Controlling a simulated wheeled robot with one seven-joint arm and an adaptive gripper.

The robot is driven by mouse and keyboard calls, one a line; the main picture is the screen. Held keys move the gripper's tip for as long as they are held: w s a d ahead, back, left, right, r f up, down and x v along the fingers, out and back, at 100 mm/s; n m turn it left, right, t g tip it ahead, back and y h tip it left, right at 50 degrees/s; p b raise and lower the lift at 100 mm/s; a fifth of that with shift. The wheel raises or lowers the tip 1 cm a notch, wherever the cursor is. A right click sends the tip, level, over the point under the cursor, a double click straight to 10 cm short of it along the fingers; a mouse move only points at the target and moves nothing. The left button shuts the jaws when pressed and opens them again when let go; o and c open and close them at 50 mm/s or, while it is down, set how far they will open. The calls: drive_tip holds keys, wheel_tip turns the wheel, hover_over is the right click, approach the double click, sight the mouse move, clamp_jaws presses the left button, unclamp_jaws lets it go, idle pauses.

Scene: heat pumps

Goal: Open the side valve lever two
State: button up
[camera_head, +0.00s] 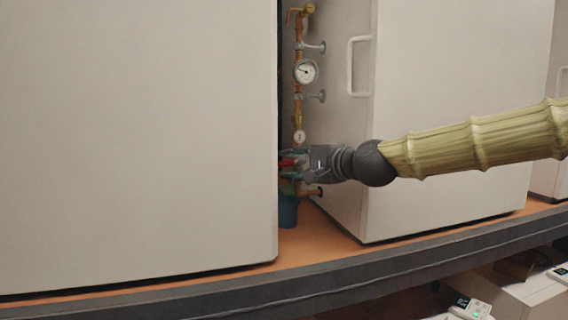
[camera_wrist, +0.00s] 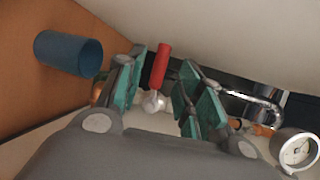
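A red valve lever (camera_wrist: 160,66) stands between the two teal-padded fingers of my gripper (camera_wrist: 163,82) in the wrist view, with a bright metal valve body (camera_wrist: 153,102) at its base. The fingers are apart, with a gap on both sides of the lever. In the head view my gripper (camera_head: 292,165) reaches into the gap between two large white cabinets, at the lower part of a copper pipe (camera_head: 299,118). The red lever (camera_head: 288,163) shows there as a small patch, partly hidden by the fingers. No lever number is readable.
A blue cup-like container (camera_head: 288,212) stands on the orange floor below my gripper. Pressure gauges (camera_head: 306,71) sit higher on the pipe. The left cabinet (camera_head: 140,140) and right cabinet (camera_head: 450,160) leave a narrow gap. A white handle (camera_head: 351,68) sticks out on the right cabinet.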

sight(285, 164)
drive_tip(key=shift+p+x, duration=0.5)
drive_tip(key=shift+x, duration=1.75)
